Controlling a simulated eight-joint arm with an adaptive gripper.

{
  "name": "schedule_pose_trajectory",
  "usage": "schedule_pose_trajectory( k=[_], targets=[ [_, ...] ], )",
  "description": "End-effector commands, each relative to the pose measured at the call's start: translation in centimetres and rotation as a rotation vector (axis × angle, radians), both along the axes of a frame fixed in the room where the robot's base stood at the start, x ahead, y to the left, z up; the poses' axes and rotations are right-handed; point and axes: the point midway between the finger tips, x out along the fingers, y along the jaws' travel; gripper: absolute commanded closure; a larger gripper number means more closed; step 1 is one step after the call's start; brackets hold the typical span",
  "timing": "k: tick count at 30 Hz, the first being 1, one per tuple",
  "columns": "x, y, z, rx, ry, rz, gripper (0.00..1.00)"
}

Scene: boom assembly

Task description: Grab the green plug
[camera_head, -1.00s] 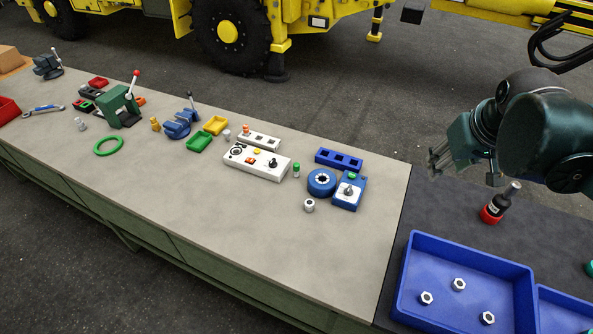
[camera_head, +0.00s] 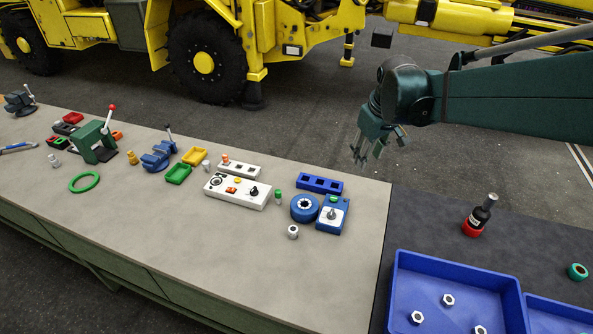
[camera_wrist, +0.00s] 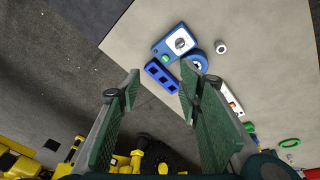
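The green plug (camera_head: 278,196) is a small upright cylinder with a green top. It stands on the pale bench in the head view, between the white control box (camera_head: 238,190) and the blue ring (camera_head: 304,208). I cannot make it out in the wrist view, where my right-hand finger covers part of that area. My gripper (camera_head: 370,153) is in the air beyond the bench's back edge, to the right of the plug and well apart from it. In the wrist view my gripper (camera_wrist: 158,82) has its two green fingers spread with nothing between them.
A blue box with a knob (camera_head: 332,214), a blue slotted block (camera_head: 319,184) and a white slotted block (camera_head: 239,169) stand near the plug. A small nut-like piece (camera_head: 293,232) is in front. A black-and-red bottle-like piece (camera_head: 481,216) and blue tray (camera_head: 455,262) are right. The front bench is clear.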

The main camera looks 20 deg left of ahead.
Motion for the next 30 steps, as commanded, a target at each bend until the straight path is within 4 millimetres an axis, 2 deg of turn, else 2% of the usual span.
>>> schedule_pose_trajectory(
  k=[6, 15, 30],
  targets=[
    [2.4, 4.1, -2.3, -0.023, 0.028, 0.081, 0.64],
    [4.9, 9.6, -6.1, -0.056, 0.065, 0.192, 0.64],
    [7.6, 19.2, -14.0, -0.108, 0.126, 0.38, 0.64]
  ],
)
